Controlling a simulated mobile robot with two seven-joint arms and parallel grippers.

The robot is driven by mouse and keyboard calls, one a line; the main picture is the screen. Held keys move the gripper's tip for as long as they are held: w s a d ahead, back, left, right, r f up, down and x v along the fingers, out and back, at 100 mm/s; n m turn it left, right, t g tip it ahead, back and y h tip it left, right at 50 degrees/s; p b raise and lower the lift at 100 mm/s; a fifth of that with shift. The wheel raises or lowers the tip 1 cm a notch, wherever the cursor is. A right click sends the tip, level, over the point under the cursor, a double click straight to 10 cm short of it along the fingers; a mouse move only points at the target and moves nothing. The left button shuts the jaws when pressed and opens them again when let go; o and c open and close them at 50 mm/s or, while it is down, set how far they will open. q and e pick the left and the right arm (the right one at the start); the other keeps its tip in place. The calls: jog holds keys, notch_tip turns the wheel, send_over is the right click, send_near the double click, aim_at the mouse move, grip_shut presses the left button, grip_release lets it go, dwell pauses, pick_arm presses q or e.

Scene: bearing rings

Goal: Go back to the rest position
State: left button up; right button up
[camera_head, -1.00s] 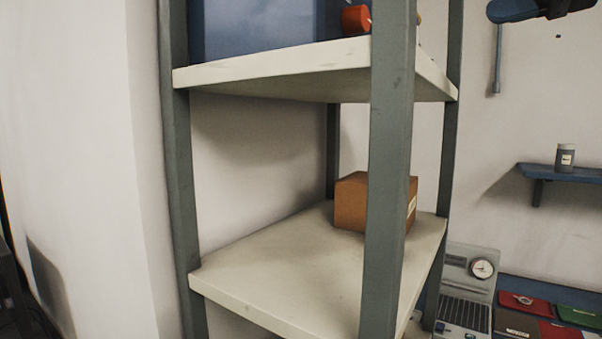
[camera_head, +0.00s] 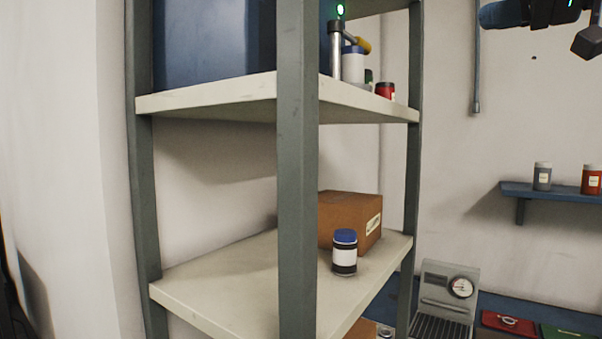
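Neither of my grippers can be made out in the head view, so whether they hold anything cannot be seen. The task line names no object. The head view looks at a shelf unit with grey-green posts (camera_head: 297,180) and off-white boards. A brown cardboard box (camera_head: 345,216) and a dark jar with a blue lid and white label (camera_head: 344,253) stand on the middle board (camera_head: 220,288).
On the upper board (camera_head: 225,97) are a blue bin (camera_head: 205,45), a white blue-lidded container (camera_head: 353,65) and a red jar (camera_head: 385,90). A blue wall shelf (camera_head: 550,192) holds jars. A device with a dial (camera_head: 446,295) stands below. Dark equipment (camera_head: 535,12) hangs top right.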

jog(key=w+f+t+h, duration=0.4)
jog(key=w+f+t, duration=0.4)
jog(key=w+f, duration=0.7)
notch_tip(320, 180, down, 27)
jog(key=w+d+t+h, duration=0.1)
jog(key=w+h, duration=0.1)
jog(key=h, duration=0.2)
jog(key=s+f+m+g+h, duration=0.1)
jog(key=s+f, duration=0.3)
jog(key=f, duration=0.5)
jog(key=s+d+f+m+h, duration=0.15)
jog(key=s+f, duration=0.35)
jog(key=f, duration=0.5)
jog(key=s+f+g+h, duration=0.15)
jog(key=s+f, duration=0.25)
jog(key=f, duration=0.5)
jog(key=s+f+m+g+h+b, duration=0.1)
jog(key=s+f+m+g, duration=0.3)
jog(key=s+f, duration=1.4)
jog(key=s+h, duration=0.1)
jog(key=s, duration=0.2)
jog(key=shift+s+d+f+g+h, duration=0.25)
jog(key=shift+s+f+g+h, duration=0.05)
jog(key=shift+s+f+g, duration=0.1)
